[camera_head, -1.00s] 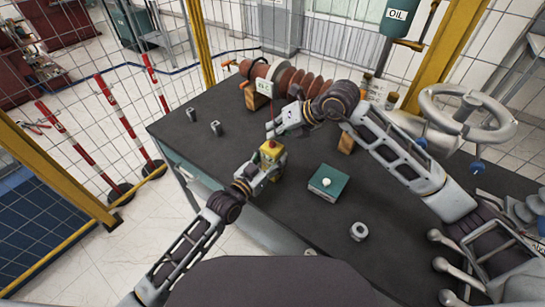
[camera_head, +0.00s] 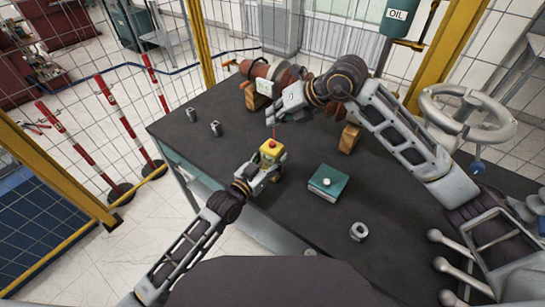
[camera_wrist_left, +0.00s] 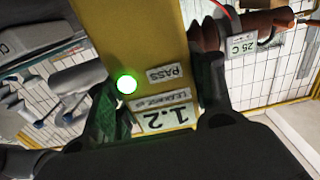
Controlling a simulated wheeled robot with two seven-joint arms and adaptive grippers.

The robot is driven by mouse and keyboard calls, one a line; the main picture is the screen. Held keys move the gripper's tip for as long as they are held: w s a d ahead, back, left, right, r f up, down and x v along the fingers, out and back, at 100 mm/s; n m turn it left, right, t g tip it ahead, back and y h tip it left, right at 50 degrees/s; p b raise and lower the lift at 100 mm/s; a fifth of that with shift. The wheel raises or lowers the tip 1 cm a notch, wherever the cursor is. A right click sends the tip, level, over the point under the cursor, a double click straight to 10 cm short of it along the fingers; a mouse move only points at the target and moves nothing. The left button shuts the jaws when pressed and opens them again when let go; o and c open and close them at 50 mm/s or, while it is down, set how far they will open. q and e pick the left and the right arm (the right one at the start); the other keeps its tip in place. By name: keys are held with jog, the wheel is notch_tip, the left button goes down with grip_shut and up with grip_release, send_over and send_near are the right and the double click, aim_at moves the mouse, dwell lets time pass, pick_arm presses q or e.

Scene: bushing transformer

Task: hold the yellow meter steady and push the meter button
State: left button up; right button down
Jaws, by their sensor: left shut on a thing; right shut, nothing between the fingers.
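The yellow meter (camera_head: 271,152) stands upright near the table's left edge, with a red button (camera_head: 272,144) on top. My left gripper (camera_head: 264,173) is shut on its sides. In the left wrist view the meter (camera_wrist_left: 152,45) fills the middle, between the fingers. It shows a lit green lamp (camera_wrist_left: 127,84), a PASS label (camera_wrist_left: 165,73) and a 1.2 readout (camera_wrist_left: 166,118). My right gripper (camera_head: 274,116) is shut and empty, above and behind the meter in the head view, apart from the button. A thin red line rises near the meter's top.
The brown ribbed bushing (camera_head: 258,71) lies on wooden supports at the back, partly hidden by my right arm. A teal box with a white knob (camera_head: 328,182) sits right of the meter. A metal nut (camera_head: 358,232) and two small metal cylinders (camera_head: 215,128) lie on the dark table (camera_head: 205,155).

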pick_arm(q)
jog(key=o, duration=1.3)
jog(key=shift+s, duration=0.1)
jog(key=shift+v, duration=5.95)
notch_tip(320, 180, up, 9)
jog(key=p, duration=0.9)
pick_arm(e)
notch_tip(320, 180, up, 9)
pick_arm(q)
jog(key=shift+r+p, duration=0.5)
pick_arm(e)
jog(key=shift+r, duration=0.5)
